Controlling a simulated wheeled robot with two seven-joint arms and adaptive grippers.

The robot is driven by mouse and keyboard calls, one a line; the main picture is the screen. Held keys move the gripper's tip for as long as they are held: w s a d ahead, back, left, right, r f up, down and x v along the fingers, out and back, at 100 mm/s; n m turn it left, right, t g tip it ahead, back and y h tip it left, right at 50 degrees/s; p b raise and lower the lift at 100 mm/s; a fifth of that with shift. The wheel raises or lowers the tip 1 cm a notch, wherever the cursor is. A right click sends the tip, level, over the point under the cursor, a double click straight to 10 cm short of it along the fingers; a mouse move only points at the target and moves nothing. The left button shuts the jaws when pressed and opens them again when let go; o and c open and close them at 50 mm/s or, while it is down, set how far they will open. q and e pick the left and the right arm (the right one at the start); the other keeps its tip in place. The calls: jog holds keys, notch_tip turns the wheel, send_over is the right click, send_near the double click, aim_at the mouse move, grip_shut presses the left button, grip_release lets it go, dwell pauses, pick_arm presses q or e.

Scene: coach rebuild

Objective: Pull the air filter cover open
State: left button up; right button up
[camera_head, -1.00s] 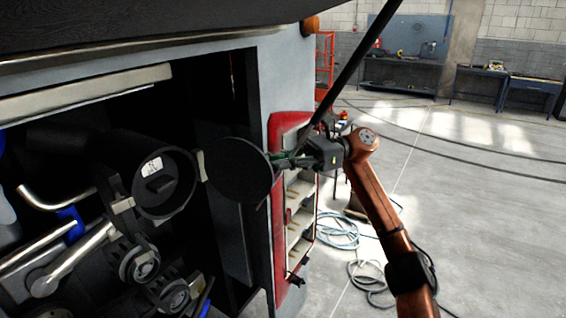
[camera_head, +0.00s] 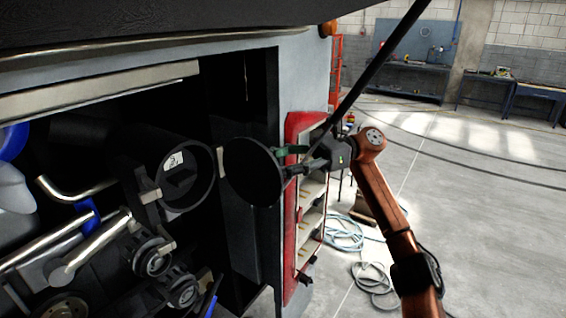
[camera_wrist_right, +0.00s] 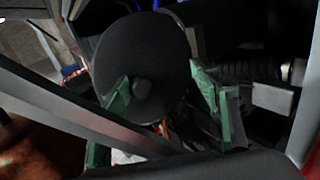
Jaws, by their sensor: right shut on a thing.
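The air filter cover (camera_head: 253,172) is a round black disc. It stands swung out to the right of the round black filter housing (camera_head: 190,180), whose mouth is uncovered. A small light hinge piece (camera_head: 221,162) sits between them. My right gripper (camera_head: 288,161) is at the cover's right side, on its outer face. In the right wrist view the cover (camera_wrist_right: 140,50) faces me with a small dark knob at its lower middle, and the green fingers (camera_wrist_right: 163,98) stand either side of that area. The gripper is shut on the cover; the exact contact is hard to see. My left gripper is out of view.
A dark diagonal strut (camera_head: 385,70) runs past my right wrist. A red-framed compartment (camera_head: 292,230) with shelves is just behind the gripper. Pipes and pulleys (camera_head: 152,257) fill the bay at lower left. Hoses (camera_head: 345,232) lie on the floor; open floor is to the right.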

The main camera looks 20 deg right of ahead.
jog(key=shift+w+d+f, duration=0.3)
jog(key=shift+w+d, duration=0.15)
jog(key=shift+d, duration=0.2)
jog(key=shift+s, duration=0.1)
jog(key=d, duration=1.2)
jog(key=shift+s+r, duration=0.2)
jog(key=shift+s, duration=0.2)
jog(key=shift+d, duration=0.15)
